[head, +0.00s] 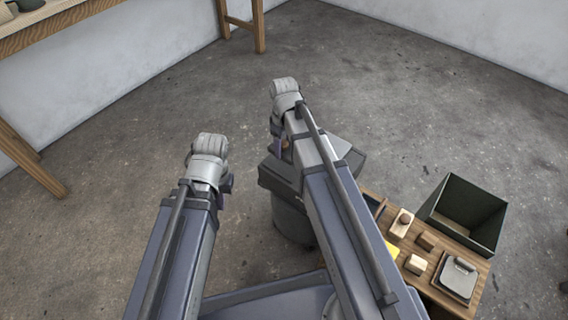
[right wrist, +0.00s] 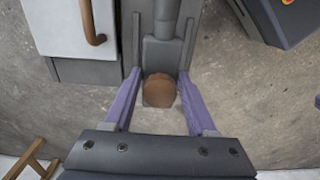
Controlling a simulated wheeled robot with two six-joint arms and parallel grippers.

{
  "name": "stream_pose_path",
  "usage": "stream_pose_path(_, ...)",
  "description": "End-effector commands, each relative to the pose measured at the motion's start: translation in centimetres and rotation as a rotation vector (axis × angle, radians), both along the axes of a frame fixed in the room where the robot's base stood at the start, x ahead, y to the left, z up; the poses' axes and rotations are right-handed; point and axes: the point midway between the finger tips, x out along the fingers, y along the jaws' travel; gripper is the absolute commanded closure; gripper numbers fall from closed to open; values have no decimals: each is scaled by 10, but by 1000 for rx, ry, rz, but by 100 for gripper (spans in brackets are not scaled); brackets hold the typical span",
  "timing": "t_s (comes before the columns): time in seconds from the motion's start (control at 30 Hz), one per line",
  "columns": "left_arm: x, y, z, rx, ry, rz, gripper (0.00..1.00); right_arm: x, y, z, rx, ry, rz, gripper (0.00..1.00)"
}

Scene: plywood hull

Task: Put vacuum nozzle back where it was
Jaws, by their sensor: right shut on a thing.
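My right gripper (right wrist: 160,80) has its two purple fingers closed around a brown, rounded piece. Just beyond it is a grey block with a grey tube (right wrist: 166,22). I take these for the vacuum nozzle (right wrist: 160,90), but its exact outline is unclear. In the head view my right gripper (head: 278,143) is mostly hidden by its own wrist and arm. It is beside a dark grey, boxy top over a round grey drum (head: 292,224), which looks like the vacuum body. My left gripper (head: 228,183) is over bare floor to the left, its fingers mostly hidden by its wrist.
A low wooden table (head: 458,307) at the lower right holds several small wooden blocks and a grey device (head: 457,277). A dark open bin (head: 437,218) stands at its far side. The right wrist view shows a pale panel with a brown handle (right wrist: 90,22). Floor ahead is clear.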

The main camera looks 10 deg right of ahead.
Motion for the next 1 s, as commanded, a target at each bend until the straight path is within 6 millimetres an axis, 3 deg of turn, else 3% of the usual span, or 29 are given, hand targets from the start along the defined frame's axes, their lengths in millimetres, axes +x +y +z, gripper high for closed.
stream_pose_path(0.03, 0, 0, -14, 1, 0, -1, 100, 0, 0, -14, 0, 0, 0, 88)
stream_pose_path(0.33, 0, 1, -19, 4, -1, -1, 100, 0, 0, -19, 0, 0, 0, 88)
stream_pose_path(0.63, 1, 2, -53, 7, -3, -4, 100, 0, 0, -53, 0, 0, 0, 88)
stream_pose_path(1.0, 1, 2, -53, 8, -4, -4, 100, 0, 0, -54, 0, 0, 0, 88)
